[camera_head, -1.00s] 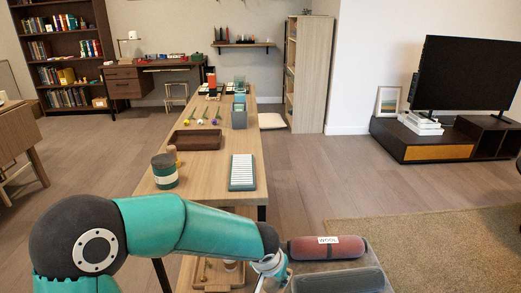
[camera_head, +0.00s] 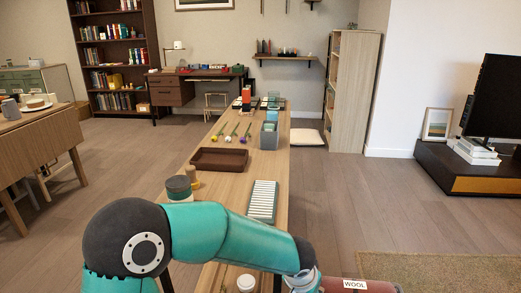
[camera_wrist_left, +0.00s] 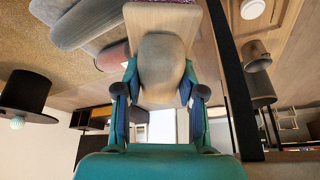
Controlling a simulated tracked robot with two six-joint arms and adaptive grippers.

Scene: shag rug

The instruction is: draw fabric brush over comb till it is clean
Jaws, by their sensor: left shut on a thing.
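My left gripper (camera_wrist_left: 160,92) is shut on a wooden piece, likely the fabric brush (camera_wrist_left: 162,65). It has a rounded brown-grey part between the fingers and a paler wooden board beyond, with a little purple at the picture's top edge. In the head view only my left wrist shows at the bottom edge; the fingers and brush are out of view. A teal-framed block with rows of white bars (camera_head: 263,201), which may be the comb, lies on the long wooden table (camera_head: 225,210). My right gripper is not in view.
A reddish roll labelled WOOL (camera_head: 340,284) lies at the bottom right. A small white-topped jar (camera_head: 246,283) is near my wrist.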

